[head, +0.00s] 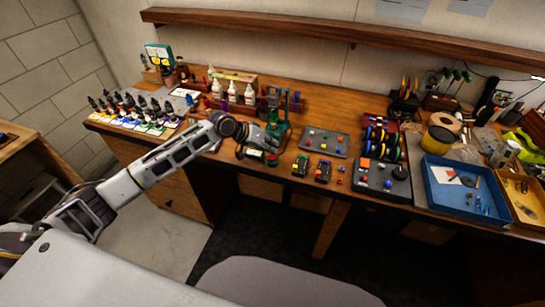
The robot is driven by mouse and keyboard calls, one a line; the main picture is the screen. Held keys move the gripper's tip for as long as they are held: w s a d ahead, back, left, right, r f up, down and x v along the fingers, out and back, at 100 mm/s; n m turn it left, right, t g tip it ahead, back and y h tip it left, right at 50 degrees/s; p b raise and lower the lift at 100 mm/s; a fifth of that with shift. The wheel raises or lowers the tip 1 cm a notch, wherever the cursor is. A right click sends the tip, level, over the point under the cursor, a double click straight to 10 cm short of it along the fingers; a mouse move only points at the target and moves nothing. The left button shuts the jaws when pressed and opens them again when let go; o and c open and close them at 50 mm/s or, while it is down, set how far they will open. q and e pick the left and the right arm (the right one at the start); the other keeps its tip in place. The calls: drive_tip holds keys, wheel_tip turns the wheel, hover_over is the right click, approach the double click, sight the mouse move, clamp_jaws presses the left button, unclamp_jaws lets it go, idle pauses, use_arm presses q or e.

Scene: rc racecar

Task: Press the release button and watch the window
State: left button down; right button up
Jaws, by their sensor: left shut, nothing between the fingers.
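My left arm reaches in from the left, and my left gripper (266,143) is shut and empty over the front of the workbench. Just below it a small box with a pale greenish panel (254,154) shows partly, and a red round piece (273,160) is beside it. I cannot tell whether these are the window and the release button, nor whether the fingers touch them. My right gripper is not in view.
A grey panel with coloured buttons (325,141), two small dark devices (301,165) and a dark box with a round knob (381,182) lie to the right on the workbench (335,195). A blue tray (463,215) is further right. Several bottles (233,92) stand behind left.

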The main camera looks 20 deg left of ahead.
use_arm(q)
drive_tip(key=shift+f, duration=0.4)
drive_tip(key=shift+f, duration=0.1)
idle(0.6)
